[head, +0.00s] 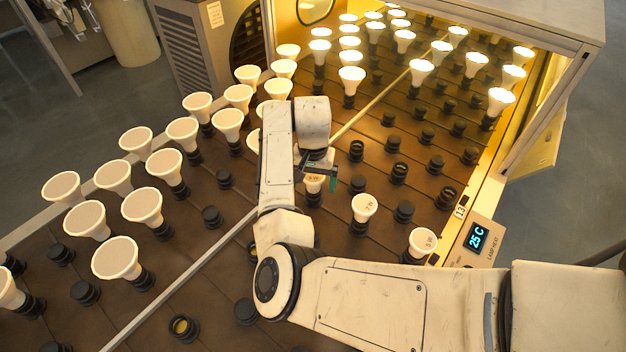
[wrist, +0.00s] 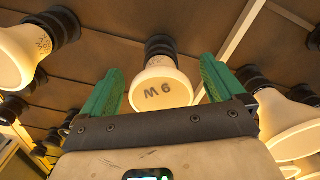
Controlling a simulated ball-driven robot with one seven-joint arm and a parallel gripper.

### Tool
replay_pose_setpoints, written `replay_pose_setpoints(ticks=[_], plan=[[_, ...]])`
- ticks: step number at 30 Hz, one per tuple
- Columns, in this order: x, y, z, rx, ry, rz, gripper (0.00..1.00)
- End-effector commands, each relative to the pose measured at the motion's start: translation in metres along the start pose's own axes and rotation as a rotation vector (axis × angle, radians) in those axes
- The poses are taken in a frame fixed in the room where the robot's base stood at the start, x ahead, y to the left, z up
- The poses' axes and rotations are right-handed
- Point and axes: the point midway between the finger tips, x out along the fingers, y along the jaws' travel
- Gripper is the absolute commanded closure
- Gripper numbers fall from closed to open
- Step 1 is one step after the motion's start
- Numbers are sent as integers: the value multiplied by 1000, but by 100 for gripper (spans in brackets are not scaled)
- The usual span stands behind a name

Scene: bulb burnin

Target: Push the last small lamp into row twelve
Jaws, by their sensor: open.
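My gripper is open, with a gap on each side of the lamp. In the head view the small lamp (head: 314,184) is partly hidden by my gripper (head: 321,170). Two more small lamps stand in sockets to its right, a middle one (head: 364,207) and one at the rack's right edge (head: 423,241). A tag reading 13 (head: 460,211) sits on that edge; no row twelve label is readable.
Large unlit lamps (head: 116,258) crowd the rack's left side. Lit lamps (head: 421,72) fill the glowing chamber (head: 520,110) at the back. Empty black sockets (head: 404,211) stand around the small lamps.

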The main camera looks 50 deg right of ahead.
Motion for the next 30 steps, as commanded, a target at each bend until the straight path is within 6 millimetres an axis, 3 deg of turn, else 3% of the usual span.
replay_pose_setpoints(ticks=[5,18,24,30], plan=[[-14,0,-1,0,2,0,4],[-92,0,-1,1,2,-1,4],[-106,0,0,1,1,0,4],[-108,0,0,0,1,0,4]])
